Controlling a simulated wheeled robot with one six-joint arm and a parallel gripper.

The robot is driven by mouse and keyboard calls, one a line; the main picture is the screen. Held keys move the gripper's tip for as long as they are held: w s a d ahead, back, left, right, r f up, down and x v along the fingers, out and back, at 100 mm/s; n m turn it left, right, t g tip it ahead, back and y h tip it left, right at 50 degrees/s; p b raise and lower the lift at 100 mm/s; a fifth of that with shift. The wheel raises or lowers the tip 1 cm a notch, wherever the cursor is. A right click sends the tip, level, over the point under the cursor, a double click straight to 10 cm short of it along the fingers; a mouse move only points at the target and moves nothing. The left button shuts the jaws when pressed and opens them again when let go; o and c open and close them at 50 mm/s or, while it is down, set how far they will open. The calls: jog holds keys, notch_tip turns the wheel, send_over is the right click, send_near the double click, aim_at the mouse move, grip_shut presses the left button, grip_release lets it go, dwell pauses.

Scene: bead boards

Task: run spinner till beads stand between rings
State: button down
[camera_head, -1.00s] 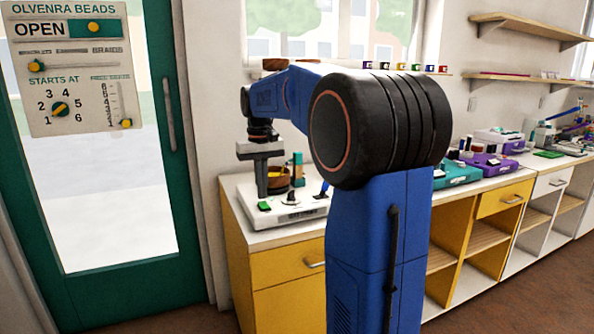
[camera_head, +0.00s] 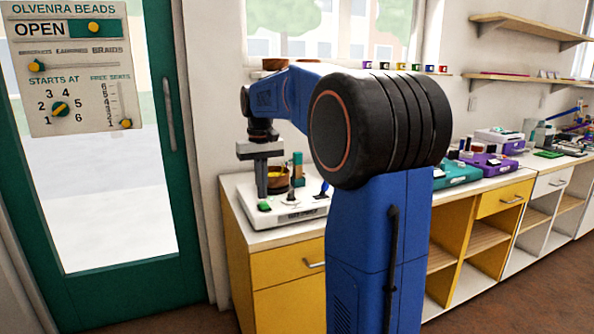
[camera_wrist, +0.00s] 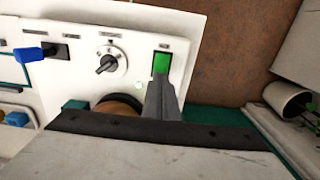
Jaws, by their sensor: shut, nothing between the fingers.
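The spinner (camera_head: 290,217) is a white box on the near end of the counter, with a wooden bowl (camera_head: 278,172) partly hidden behind my gripper. Its top carries a green button (camera_head: 264,206), a black dial and a blue lever (camera_head: 323,188). My gripper (camera_head: 263,194) is shut and empty, pointing down just behind the button. In the wrist view the fingers (camera_wrist: 162,82) end beside the green button (camera_wrist: 160,63); I cannot tell whether they touch it. The dial (camera_wrist: 107,65) and blue lever (camera_wrist: 30,54) lie left. Beads and rings cannot be made out.
A teal box (camera_head: 457,174) and a purple box (camera_head: 489,163) stand farther right along the counter. A door with a sign board (camera_head: 68,68) is at the left. A grey cup (camera_wrist: 287,99) shows at the right of the wrist view.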

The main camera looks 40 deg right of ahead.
jog(key=shift+f, duration=0.75)
jog(key=shift+r, duration=2.6)
jog(key=s+a+f+n+t, duration=0.1)
jog(key=s+a+f, duration=0.4)
jog(key=s, duration=0.5)
jog(key=s+a+f+n+t, duration=0.1)
jog(key=s+a+f, duration=0.4)
jog(key=s, duration=0.5)
jog(key=s+a+f+n+t, duration=0.1)
jog(key=s+a+f+t, duration=0.1)
jog(key=s+a+f, duration=0.3)
jog(key=s+f, duration=0.3)
jog(key=s, duration=0.2)
jog(key=shift+a+f+t, duration=0.25)
jog(key=shift+a+t, duration=0.15)
jog(key=shift+s, duration=0.1)
